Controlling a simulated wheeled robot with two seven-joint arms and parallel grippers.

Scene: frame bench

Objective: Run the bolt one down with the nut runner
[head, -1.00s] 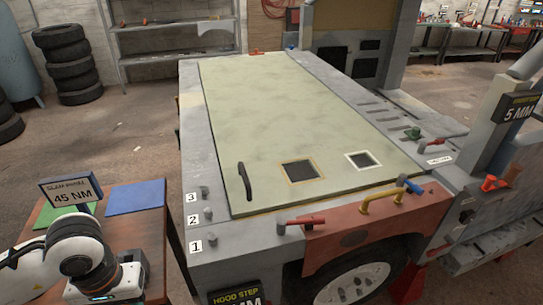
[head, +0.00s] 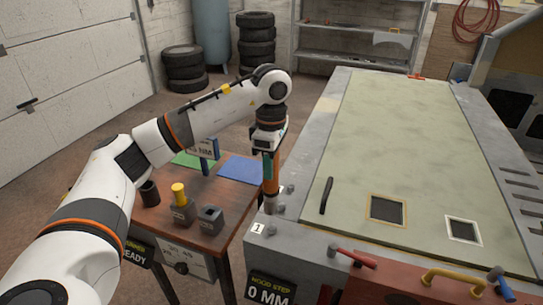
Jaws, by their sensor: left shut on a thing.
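My left gripper (head: 267,148) is shut on the nut runner (head: 270,180), a tool with a green and orange body and a grey socket end. The nut runner hangs upright over the near left edge of the bench frame. Bolt one (head: 272,231), a small grey head beside the label 1, shows just below the socket; I cannot tell whether they touch. Another bolt (head: 290,188) shows right of the tool. The labels 2 and 3 are hidden behind the tool. My right gripper is out of view.
A wooden cart (head: 222,200) holds a yellow-topped block (head: 180,205), a grey block (head: 211,220), and green and blue mats (head: 241,169). A sign (head: 268,292) reads "HOOD STEP 0 MM".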

